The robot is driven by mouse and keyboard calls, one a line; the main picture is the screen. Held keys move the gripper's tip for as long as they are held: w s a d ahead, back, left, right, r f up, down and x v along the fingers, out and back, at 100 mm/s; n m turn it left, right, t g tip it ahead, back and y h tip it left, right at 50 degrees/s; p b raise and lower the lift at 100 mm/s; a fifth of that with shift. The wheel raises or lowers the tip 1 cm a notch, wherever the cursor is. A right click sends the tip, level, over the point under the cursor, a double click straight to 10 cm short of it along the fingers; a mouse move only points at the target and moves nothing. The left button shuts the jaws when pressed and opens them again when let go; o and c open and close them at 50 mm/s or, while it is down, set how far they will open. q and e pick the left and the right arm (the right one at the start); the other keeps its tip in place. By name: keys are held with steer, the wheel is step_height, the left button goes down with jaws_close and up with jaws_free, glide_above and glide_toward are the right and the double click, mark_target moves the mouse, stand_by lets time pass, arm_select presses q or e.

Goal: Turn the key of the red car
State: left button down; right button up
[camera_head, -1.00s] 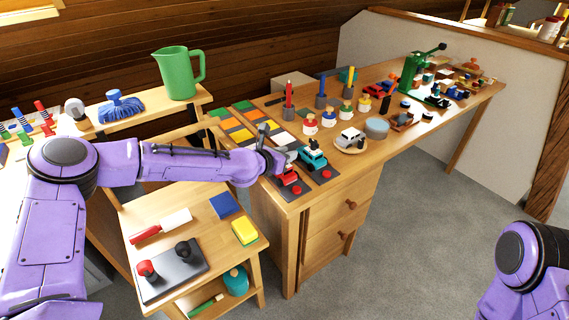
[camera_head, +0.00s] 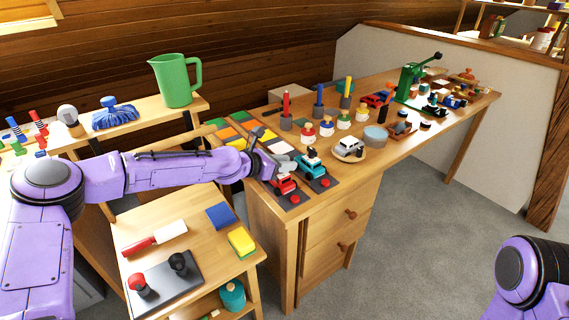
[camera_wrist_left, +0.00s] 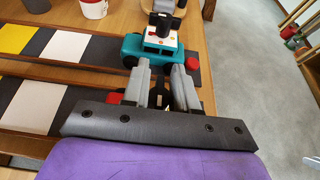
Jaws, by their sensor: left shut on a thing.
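The red car (camera_head: 285,186) stands on a dark strip at the near left end of the long workbench. My left gripper (camera_head: 272,174) is at the car's left end, low over the strip. In the left wrist view my gripper's two grey fingers (camera_wrist_left: 162,80) are slightly apart, and a bit of the red car (camera_wrist_left: 115,98) shows beside them. The key itself is hidden between the fingers, so its angle cannot be told. Only part of my right arm shows at the lower right; its gripper is out of view.
A teal car (camera_head: 310,163) stands close by on the neighbouring strip, just beyond the fingers in the left wrist view (camera_wrist_left: 152,50). Coloured tiles lie behind. The bench's front edge is near, with open floor (camera_head: 420,235) beyond.

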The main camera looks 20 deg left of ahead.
arm_select(q)
steer(key=shift+f, duration=0.1)
steer(key=c, duration=1)
jaws_free()
steer(key=shift+w, duration=0.1)
steer(key=p+v, duration=0.2)
steer(key=v, duration=0.8)
